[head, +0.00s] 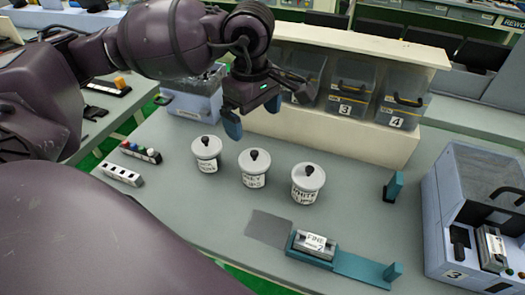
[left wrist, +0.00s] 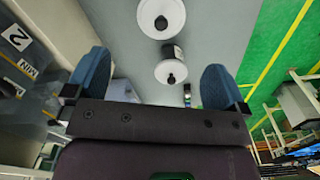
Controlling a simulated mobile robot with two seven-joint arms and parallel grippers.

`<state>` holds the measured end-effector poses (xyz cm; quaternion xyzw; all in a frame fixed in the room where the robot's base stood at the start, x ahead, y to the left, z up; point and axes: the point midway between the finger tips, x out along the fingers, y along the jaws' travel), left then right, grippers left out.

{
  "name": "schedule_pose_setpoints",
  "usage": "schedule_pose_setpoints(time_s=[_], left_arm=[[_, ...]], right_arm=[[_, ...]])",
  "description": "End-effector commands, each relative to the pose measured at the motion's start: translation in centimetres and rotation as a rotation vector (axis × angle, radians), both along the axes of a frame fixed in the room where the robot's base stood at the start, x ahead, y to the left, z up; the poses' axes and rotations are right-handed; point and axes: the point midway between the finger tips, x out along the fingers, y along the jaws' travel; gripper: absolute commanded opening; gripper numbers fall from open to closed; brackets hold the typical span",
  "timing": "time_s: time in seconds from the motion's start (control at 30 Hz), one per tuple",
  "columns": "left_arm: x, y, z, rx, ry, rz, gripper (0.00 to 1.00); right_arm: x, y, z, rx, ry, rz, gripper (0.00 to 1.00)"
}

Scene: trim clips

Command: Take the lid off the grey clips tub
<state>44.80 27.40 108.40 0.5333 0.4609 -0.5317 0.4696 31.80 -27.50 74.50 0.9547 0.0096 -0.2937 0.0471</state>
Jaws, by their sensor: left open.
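The grey clips tub (head: 254,168) is the middle one of three white tubs in the head view. Its pale lid with a dark knob is on, and the tub stands upright on the table. My left gripper (head: 252,115) is open and empty, above and behind the tub, apart from it. In the left wrist view my open fingers (left wrist: 154,82) frame the lower side of the picture. Two lidded tubs show there, an upper one (left wrist: 162,16) and a lower one (left wrist: 171,72); I cannot read their labels. My right gripper is not in view.
A left tub (head: 207,154) and a white clips tub (head: 307,183) flank it. Storage bins (head: 349,101) stand behind. A teal fixture (head: 360,268) holds a labelled block (head: 314,245) in front, and a grey machine (head: 470,180) stands at the right. Table space lies between.

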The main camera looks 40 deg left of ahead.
Motion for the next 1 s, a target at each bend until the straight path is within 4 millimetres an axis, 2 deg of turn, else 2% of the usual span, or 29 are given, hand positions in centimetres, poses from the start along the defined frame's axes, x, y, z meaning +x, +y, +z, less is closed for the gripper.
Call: schedule_pose_setpoints(time_s=[0.2,0.4,0.67,1.0], left_arm=[[-0.2,0.1,-2.1,0.01,0.014,-0.024,1.0],[-0.2,0.1,-4.8,0.009,0.013,-0.023,1.0],[-0.2,-0.1,-6.3,0.007,0.011,-0.023,1.0],[-0.2,-0.6,-10.4,0.008,0.011,-0.022,1.0]], right_arm=[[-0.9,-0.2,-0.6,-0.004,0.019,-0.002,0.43],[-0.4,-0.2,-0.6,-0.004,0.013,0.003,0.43],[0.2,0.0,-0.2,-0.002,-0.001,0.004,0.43],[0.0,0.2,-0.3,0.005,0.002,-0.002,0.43]])
